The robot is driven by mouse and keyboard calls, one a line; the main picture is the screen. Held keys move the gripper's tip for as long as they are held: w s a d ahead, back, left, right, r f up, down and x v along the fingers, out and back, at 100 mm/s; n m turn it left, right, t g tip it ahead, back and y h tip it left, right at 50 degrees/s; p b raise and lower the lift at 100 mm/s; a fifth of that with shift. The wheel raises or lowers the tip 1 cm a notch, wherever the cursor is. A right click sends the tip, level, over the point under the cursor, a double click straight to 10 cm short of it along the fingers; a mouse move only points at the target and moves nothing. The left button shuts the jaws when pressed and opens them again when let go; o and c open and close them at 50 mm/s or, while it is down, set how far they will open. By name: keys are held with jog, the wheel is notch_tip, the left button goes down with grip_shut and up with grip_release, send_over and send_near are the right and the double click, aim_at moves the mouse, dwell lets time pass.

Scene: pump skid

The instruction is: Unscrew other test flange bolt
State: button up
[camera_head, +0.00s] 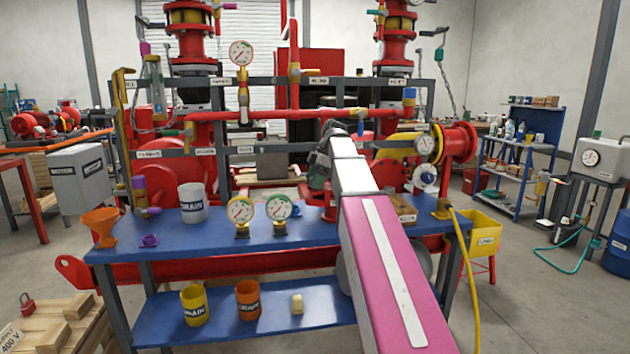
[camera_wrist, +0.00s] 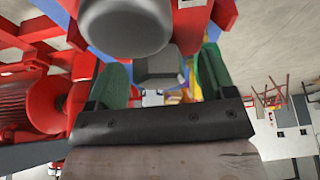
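My gripper (camera_wrist: 162,75) shows in the wrist view with its two green fingers spread well apart. A grey block-like shape (camera_wrist: 158,68) shows between the fingers, with no clear contact on either side. A rounded grey part (camera_wrist: 125,25) is close to the camera above it. In the head view my gripper (camera_head: 318,172) is beyond the back edge of the blue bench, in front of the red pump skid, partly hidden by my arm. A red round flange (camera_head: 458,143) stands at the skid's right end. I cannot tell whether it is the test flange. No test flange bolt can be made out.
Red pipes and grey rails surround my gripper. A yellow hose (camera_head: 464,265) hangs at the bench's right end.

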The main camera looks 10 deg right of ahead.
jog(key=v, duration=1)
jog(key=shift+r, duration=0.35)
jog(key=a+n+h, duration=0.1)
jog(key=n, duration=0.1)
jog(key=a+n+h, duration=0.1)
jog(key=n, duration=0.1)
jog(key=shift+f, duration=0.1)
jog(key=n+h, duration=0.1)
jog(key=a+n, duration=0.1)
jog(key=n, duration=0.1)
jog(key=n+h, duration=0.1)
jog(key=n, duration=0.1)
jog(key=shift+a+f+h, duration=0.2)
jog(key=shift+a+h, duration=0.1)
jog(key=shift+a, duration=0.1)
notch_tip(320, 180, down, 10)
jog(key=c, duration=1)
